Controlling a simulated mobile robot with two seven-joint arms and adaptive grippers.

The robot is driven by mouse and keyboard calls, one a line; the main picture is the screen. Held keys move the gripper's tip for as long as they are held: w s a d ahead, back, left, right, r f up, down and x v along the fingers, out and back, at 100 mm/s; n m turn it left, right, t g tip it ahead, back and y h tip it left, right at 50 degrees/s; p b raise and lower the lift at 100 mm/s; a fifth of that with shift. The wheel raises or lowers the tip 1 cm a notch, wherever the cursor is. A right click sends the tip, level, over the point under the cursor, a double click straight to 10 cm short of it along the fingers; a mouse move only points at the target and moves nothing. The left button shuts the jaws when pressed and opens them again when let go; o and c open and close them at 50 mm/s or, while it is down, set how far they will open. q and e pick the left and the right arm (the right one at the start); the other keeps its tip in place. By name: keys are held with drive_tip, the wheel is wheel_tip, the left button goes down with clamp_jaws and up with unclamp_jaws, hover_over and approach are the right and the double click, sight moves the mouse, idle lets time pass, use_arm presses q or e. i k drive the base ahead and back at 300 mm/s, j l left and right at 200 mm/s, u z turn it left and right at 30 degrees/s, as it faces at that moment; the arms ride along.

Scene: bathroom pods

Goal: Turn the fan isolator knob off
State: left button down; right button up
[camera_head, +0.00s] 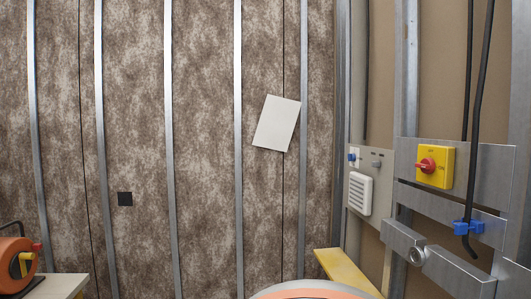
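A yellow switch box (447,168) with a red rotary knob (426,165) is fixed to a grey metal plate on the right wall; it looks like the fan isolator. The knob faces out to the left. Small markings at the box's top and bottom are too small to read, and I cannot tell the knob's setting. A white louvred vent (360,193) sits lower left of it, below a small blue knob (353,157) and a small grey fitting (376,160). Neither of my grippers is in view.
Black cables hang right of the box, one held by a blue clamp (469,227). A metal bracket (431,260) juts out below. A yellow board (346,271) and a rounded orange-and-white object (310,291) are at bottom centre. An orange reel (16,265) stands at lower left.

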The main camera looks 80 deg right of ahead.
sight(427, 165)
drive_tip(key=z, duration=3)
